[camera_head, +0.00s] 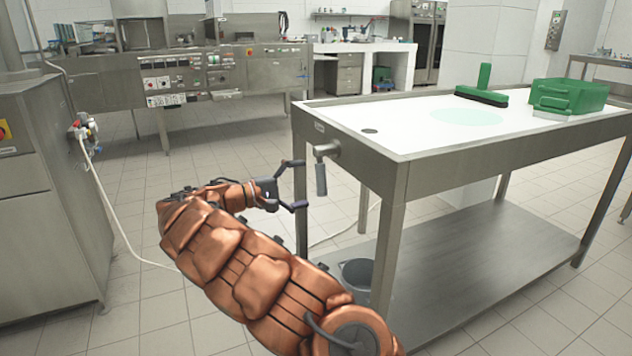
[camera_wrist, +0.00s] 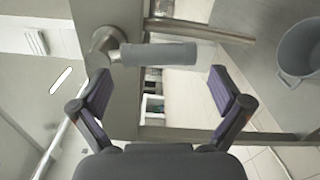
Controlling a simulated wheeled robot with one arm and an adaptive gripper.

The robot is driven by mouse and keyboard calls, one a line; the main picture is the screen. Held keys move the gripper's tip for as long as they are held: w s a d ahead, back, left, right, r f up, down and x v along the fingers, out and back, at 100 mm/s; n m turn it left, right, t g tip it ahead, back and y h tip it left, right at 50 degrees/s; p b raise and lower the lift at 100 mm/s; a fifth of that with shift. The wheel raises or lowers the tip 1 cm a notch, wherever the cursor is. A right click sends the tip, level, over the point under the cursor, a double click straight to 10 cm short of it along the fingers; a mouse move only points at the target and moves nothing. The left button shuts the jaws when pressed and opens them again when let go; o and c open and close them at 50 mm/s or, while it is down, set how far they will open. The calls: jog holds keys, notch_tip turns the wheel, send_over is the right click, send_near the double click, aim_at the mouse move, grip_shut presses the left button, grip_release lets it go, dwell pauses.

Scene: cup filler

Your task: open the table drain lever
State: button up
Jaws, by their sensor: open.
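The drain lever (camera_head: 321,178) sticks out from the near left end of the steel table (camera_head: 390,150), its grey grip hanging straight down. In the wrist view the grey lever grip (camera_wrist: 158,54) lies sideways, joined to a round metal pivot at its left end. My gripper (camera_head: 297,184) is open and empty, just left of the lever in the head view. In the wrist view my gripper's fingers (camera_wrist: 160,93) are spread, one toward each end of the grip. The grip appears ahead of the fingertips, with no clear contact.
A grey bucket (camera_head: 358,273) stands under the table near its left end. Open floor lies left of the table.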

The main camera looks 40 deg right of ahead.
jog(key=w+a, duration=0.1)
jog(key=a, duration=0.5)
jog(key=shift+w+a, duration=0.2)
jog(key=shift+a, duration=0.1)
jog(key=shift+r, duration=0.1)
jog(key=s+d+r+m+g+y+p, duration=0.25)
jog(key=s+r+y+p, duration=0.35)
jog(key=s+r+p, duration=1.35)
jog(key=s+a+r+n+t+y+p, duration=0.1)
jog(key=s+a+r+y+p, duration=0.1)
jog(key=s+a+y+p, duration=0.2)
jog(key=s+a+r+t+y+p, duration=0.1)
jog(key=s+a+r+y+p, duration=0.2)
jog(key=s+a+p, duration=0.6)
jog(key=s+a+r+n+t+y+p, duration=0.1)
jog(key=s+a+r+t+y+p, duration=0.1)
jog(key=s+a+y+p, duration=0.2)
jog(key=s+a+p, duration=0.3)
jog(key=s+a, duration=0.2)
jog(key=s, duration=0.1)
jog(key=shift+s+a+r+n+y, duration=0.15)
jog(key=shift+s+r+n+y, duration=0.15)
jog(key=shift+s+n, duration=0.05)
